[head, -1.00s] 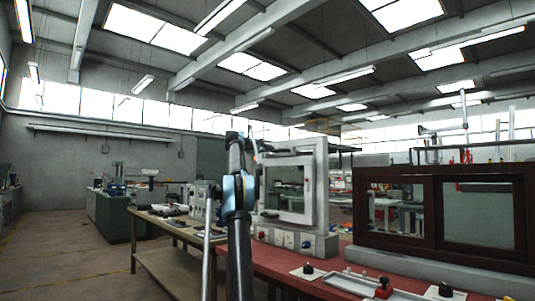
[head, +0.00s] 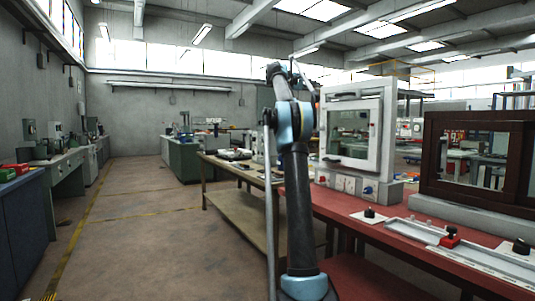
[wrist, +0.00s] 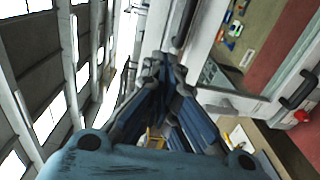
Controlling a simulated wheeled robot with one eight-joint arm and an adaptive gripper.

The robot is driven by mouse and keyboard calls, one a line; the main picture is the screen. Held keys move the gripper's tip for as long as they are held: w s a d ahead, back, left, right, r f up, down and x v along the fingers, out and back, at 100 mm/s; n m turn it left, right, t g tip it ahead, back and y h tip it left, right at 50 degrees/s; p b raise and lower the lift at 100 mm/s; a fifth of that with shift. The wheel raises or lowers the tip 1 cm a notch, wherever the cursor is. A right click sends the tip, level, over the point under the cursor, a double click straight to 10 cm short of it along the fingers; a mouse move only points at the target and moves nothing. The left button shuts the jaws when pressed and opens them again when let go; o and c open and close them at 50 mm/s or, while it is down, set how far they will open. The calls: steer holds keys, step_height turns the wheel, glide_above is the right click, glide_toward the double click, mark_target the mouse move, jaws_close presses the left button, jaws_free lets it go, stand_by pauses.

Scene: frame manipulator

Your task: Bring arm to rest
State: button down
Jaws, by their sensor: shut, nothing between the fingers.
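My arm (head: 296,190) stands upright in the middle of the head view, with black links and light-blue joints. It is in front of the red bench and the white framed cabinet. In the wrist view my gripper (wrist: 162,70) has its dark fingers drawn together with no object between them. The gripper is hard to make out in the head view, where the upper arm links overlap near the top of the arm.
A red bench (head: 405,240) with a white windowed cabinet (head: 352,130) and a dark-framed glass case (head: 478,160) stands at right. A wooden table (head: 240,205) is behind my arm. A blue cabinet (head: 22,235) stands at left. The floor (head: 140,230) between is open.

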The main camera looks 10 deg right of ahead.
steer(key=s+a+f+m+g+y, duration=0.1)
steer(key=s+a+f+y, duration=0.4)
steer(key=s+f, duration=1.5)
steer(key=s+a+f+m+g+y, duration=0.1)
steer(key=s+a+f+y, duration=0.5)
steer(key=s+a+f, duration=0.9)
steer(key=s+a+f+m+g+y, duration=0.1)
steer(key=s+a+f+y, duration=0.4)
steer(key=s+f, duration=2.2)
steer(key=a+f, duration=0.4)
steer(key=f, duration=0.4)
steer(key=shift+a+m+g+y, duration=0.3)
steer(key=shift+a+m+g, duration=0.1)
steer(key=shift+w, duration=0.1)
steer(key=shift+w+f, duration=0.15)
steer(key=shift+w, duration=0.3)
steer(key=c, duration=2.4)
jaws_free()
